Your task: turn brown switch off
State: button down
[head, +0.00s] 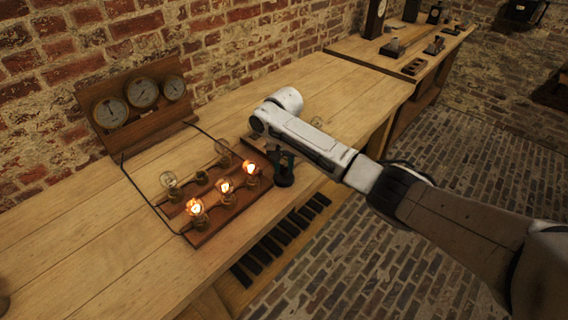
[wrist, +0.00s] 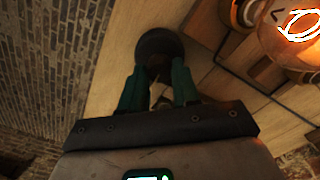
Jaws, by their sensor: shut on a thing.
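My gripper (head: 283,168) points down at the right end of the wooden lamp board (head: 207,237). In the wrist view my gripper (wrist: 158,75) has its two green fingers on either side of a dark, rounded piece (wrist: 158,43), which looks like the brown switch. The fingers are closed on it, with a gap between them nearer the palm. The switch's lever position is hidden by my gripper and the dark lighting. Three bulbs on the board glow orange: the near one (head: 195,207), the middle one (head: 225,186) and the far one (head: 251,169).
Unlit bulbs (head: 169,181) stand along the board's back row. A wooden panel with three dials (head: 142,94) stands behind, joined by black cables. A second table (head: 350,48) with small devices is at the back right. The bench front edge lies below my arm; brick floor is beyond.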

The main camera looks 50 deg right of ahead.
jog(key=shift+r+p, duration=0.15)
jog(key=shift+p, duration=0.15)
jog(key=shift+a+r+n+p, duration=0.1)
jog(key=shift+n+p, duration=0.6)
jog(key=shift+p, duration=0.1)
jog(key=shift+n+p, duration=0.65)
jog(key=shift+n, duration=0.15)
jog(key=n+p, duration=0.1)
jog(key=n, duration=0.4)
jog(key=shift+w, duration=0.1)
jog(key=n+p, duration=0.1)
jog(key=n, duration=0.8)
jog(key=shift+a+n, duration=0.1)
jog(key=shift+n, duration=0.2)
jog(key=c, duration=0.8)
grip_release()
jog(key=shift+f, duration=0.2)
